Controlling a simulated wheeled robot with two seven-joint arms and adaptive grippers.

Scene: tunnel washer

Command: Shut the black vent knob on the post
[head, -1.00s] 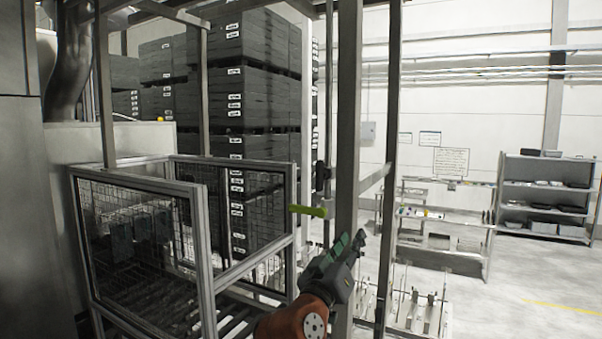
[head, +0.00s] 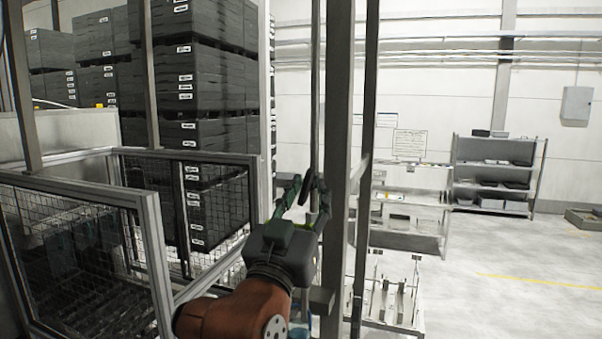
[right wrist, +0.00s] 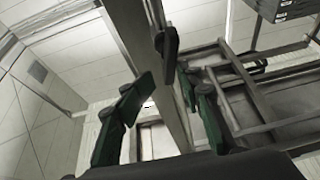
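The black vent knob (right wrist: 168,44) shows in the right wrist view on a thin pipe by the post, just beyond the fingertips. In the head view the dark knob (head: 309,184) is hard to separate from the fingers in front of it. My right gripper (head: 310,187) is raised at the thin upright pipe beside the grey post (head: 340,120). In the right wrist view its green-padded fingers (right wrist: 162,88) are apart, with nothing between the pads. I cannot tell whether a finger touches the knob. My left gripper is out of view.
A mesh-panelled metal frame (head: 152,235) stands at left, with stacked dark crates (head: 208,75) behind. A second post (head: 368,130) stands close on the right. Shelves (head: 493,185) and open floor lie farther right.

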